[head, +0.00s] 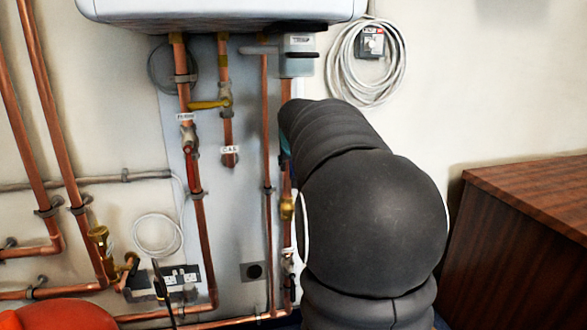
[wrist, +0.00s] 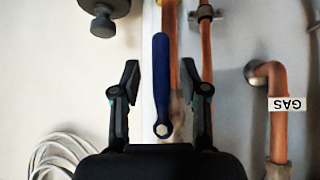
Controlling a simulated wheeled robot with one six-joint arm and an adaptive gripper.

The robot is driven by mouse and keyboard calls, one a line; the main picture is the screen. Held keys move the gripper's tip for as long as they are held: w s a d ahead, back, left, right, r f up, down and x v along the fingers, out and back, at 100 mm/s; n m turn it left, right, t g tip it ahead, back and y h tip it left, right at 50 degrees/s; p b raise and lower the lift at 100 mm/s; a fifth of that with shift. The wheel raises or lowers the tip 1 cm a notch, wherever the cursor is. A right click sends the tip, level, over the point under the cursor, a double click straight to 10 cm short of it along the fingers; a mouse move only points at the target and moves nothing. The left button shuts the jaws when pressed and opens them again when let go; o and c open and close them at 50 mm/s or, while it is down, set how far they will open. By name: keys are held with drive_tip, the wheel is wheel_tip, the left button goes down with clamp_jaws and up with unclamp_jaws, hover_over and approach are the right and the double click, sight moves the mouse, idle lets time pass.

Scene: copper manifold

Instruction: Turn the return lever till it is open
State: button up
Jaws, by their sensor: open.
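A blue lever (wrist: 161,75) with a bright nut at its near end stands upright in the wrist view, roughly in line with a copper pipe (wrist: 168,18) behind it. No return label shows on it. My gripper (wrist: 160,66) is open, with one finger on each side of the lever and a visible gap to both. In the head view my dark arm hides the gripper and this lever.
A yellow gas lever (head: 208,104) and a red lever (head: 191,160) are on pipes to the left. A white boiler (head: 220,12) hangs above. A coiled cable (head: 338,62) and wooden cabinet (head: 530,215) are at right.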

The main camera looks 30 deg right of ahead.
drive_tip(key=v, duration=0.9)
drive_tip(key=s+a+f+g+y, duration=0.2)
drive_tip(key=s+a+f, duration=0.4)
drive_tip(key=f, duration=0.4)
drive_tip(key=s+a+f+n+y, duration=0.1)
drive_tip(key=s+a+f+n, duration=0.2)
drive_tip(key=s+a, duration=0.6)
drive_tip(key=s+a+f+n+y, duration=0.1)
drive_tip(key=s+a+f+n, duration=0.2)
drive_tip(key=s+a+f, duration=0.3)
drive_tip(key=s+a, duration=0.4)
drive_tip(key=a, duration=0.1)
drive_tip(key=shift+s+a+f+y, duration=0.3)
drive_tip(key=shift+s+f, duration=0.05)
drive_tip(key=shift+f, duration=0.05)
